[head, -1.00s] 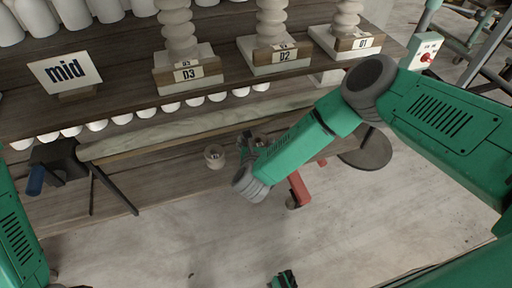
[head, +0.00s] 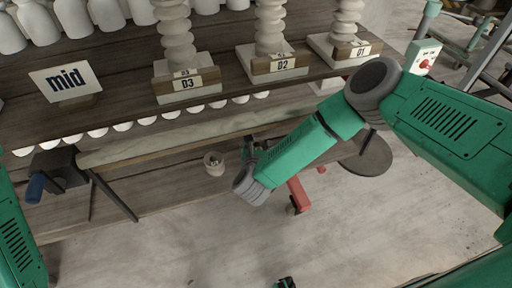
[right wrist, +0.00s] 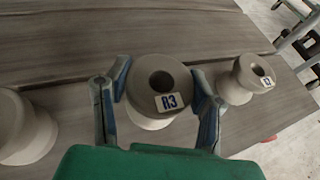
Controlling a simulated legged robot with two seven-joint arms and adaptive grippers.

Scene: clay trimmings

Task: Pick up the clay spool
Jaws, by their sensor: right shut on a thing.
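A pale clay spool with an "A3" label (right wrist: 158,90) stands between the two fingers of my right gripper (right wrist: 158,104) in the right wrist view. The fingers are shut on its sides, and it looks upright. I cannot tell whether it touches the board below. In the head view my right gripper (head: 249,152) shows small at the bench, partly hidden by my wrist, and the held spool is hidden. Another spool (head: 214,163) stands just left of it.
In the wrist view, one spool (right wrist: 245,79) stands close right and another (right wrist: 24,128) at the left edge. The head view shows a shelf with clay stacks on labelled blocks (head: 188,84), a "mid" sign (head: 66,82) and a dark vise (head: 56,172) at the left.

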